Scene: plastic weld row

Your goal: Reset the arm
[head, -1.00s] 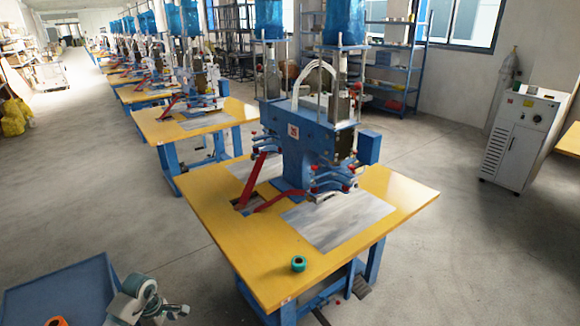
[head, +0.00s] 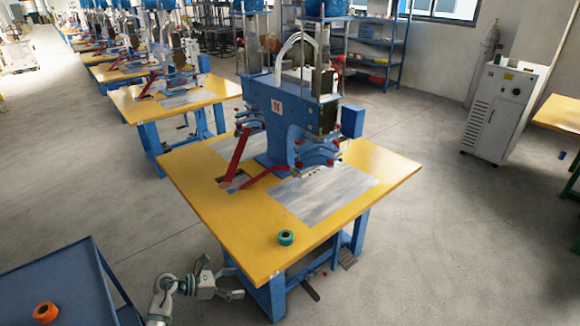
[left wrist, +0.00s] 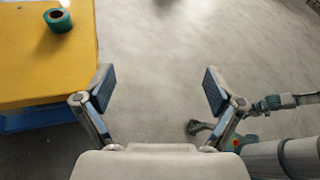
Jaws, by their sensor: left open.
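My left gripper (head: 238,282) is at the bottom of the head view, beside the near left edge of the yellow table and apart from it. In the left wrist view its two fingers (left wrist: 157,78) are spread wide with only grey floor between them. It is empty. A teal tape roll (head: 286,238) lies on the table near its front corner; it also shows at the upper left of the left wrist view (left wrist: 59,20). My right gripper cannot be made out in either view.
The yellow table (head: 205,203) carries a blue welding machine (head: 285,125) and a grey plate (head: 323,195). A blue cart (head: 85,275) with an orange roll (head: 46,311) stands at bottom left. A white cabinet (head: 497,112) stands at the right. Floor between is clear.

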